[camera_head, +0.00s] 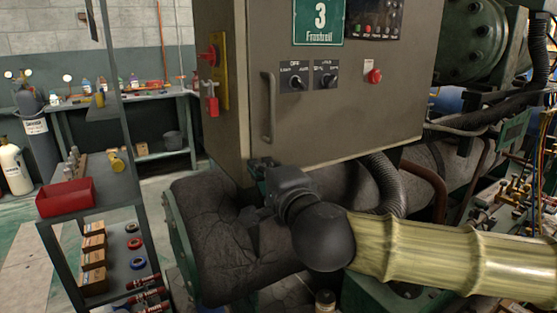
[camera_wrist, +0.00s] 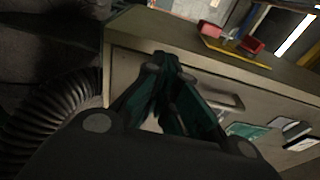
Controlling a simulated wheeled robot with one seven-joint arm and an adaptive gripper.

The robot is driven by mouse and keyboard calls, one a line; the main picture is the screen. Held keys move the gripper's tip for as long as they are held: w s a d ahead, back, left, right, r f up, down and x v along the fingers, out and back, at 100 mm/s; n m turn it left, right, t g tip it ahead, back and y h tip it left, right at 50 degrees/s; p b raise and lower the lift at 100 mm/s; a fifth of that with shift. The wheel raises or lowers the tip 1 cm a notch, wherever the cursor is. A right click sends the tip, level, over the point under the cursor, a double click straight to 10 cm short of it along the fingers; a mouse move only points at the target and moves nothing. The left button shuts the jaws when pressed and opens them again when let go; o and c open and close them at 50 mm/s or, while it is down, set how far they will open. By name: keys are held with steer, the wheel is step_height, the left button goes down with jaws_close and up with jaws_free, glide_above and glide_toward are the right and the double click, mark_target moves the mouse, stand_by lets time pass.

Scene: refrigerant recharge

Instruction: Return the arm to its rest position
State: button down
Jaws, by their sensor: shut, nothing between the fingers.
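My gripper (camera_head: 262,163) is in front of the lower edge of the grey control cabinet (camera_head: 232,120), near its lower left, in the head view. In the wrist view my gripper (camera_wrist: 168,62) has its dark green fingers drawn together at the tips, with nothing held. The cabinet face (camera_wrist: 125,68) lies beyond the fingers there. My dark wrist and elbow link run down and right from the gripper. The exact gap between fingertips and cabinet cannot be told.
A red padlock (camera_head: 212,106) hangs at a red switch on a yellow plate (camera_head: 222,72). Black corrugated hose (camera_head: 384,185) and wrapped pipe (camera_head: 215,235) lie close around my arm. A shelf with a red bin (camera_head: 66,198) stands left. Open floor lies behind it.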

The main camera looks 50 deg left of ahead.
steer(key=s, duration=0.3)
steer(key=shift+d, duration=0.3)
